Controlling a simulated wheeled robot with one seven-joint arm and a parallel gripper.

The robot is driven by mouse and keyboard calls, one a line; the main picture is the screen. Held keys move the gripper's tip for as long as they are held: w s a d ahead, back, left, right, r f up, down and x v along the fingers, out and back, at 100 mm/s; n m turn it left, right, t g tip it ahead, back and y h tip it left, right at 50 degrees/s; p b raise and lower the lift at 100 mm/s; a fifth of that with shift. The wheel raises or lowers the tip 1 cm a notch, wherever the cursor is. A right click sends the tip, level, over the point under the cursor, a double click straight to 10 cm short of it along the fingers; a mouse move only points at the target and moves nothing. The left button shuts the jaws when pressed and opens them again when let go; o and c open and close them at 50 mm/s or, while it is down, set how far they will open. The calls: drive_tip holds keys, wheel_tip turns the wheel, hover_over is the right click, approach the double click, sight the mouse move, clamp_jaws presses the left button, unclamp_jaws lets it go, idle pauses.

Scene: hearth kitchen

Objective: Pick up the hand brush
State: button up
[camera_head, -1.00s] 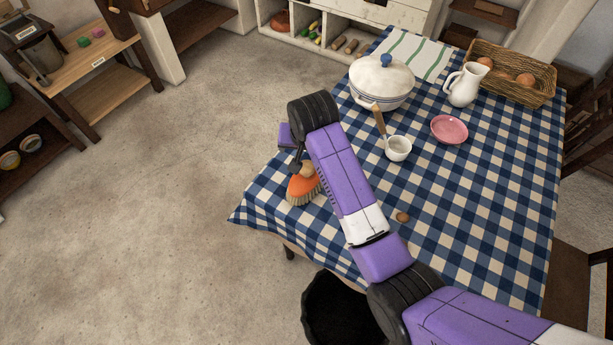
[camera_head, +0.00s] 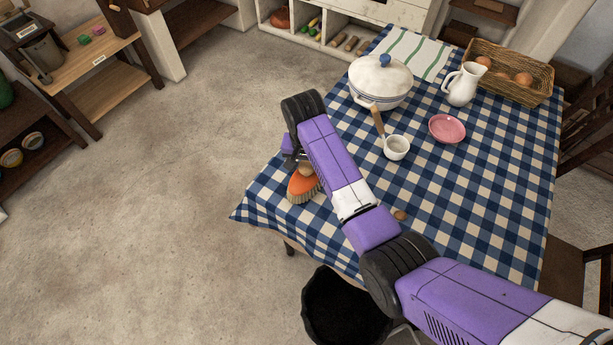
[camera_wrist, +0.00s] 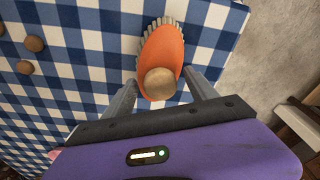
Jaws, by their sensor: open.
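The hand brush (camera_head: 301,187) has an orange body, a round wooden knob and pale bristles. It lies on the checked tablecloth near the table's left corner. In the wrist view the brush (camera_wrist: 161,52) points away from me, with its knob end nearest. My gripper (camera_wrist: 163,87) is open, with one finger on each side of the knob end and visible gaps on both sides. In the head view my gripper (camera_head: 294,161) is just above and behind the brush, partly hidden by my arm. I cannot tell whether the fingers are low enough to flank the knob.
A white cup (camera_head: 396,148) with a wooden-handled tool, a lidded pot (camera_head: 380,88), a pink dish (camera_head: 447,129), a jug (camera_head: 461,84) and an egg basket (camera_head: 541,91) stand farther back on the table. Small brown balls (camera_wrist: 25,67) lie left of the brush. The floor (camera_head: 150,200) at left is clear.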

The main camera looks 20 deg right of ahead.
drive_tip(key=shift+f, duration=0.5)
clamp_jaws()
drive_tip(key=shift+r, duration=0.2)
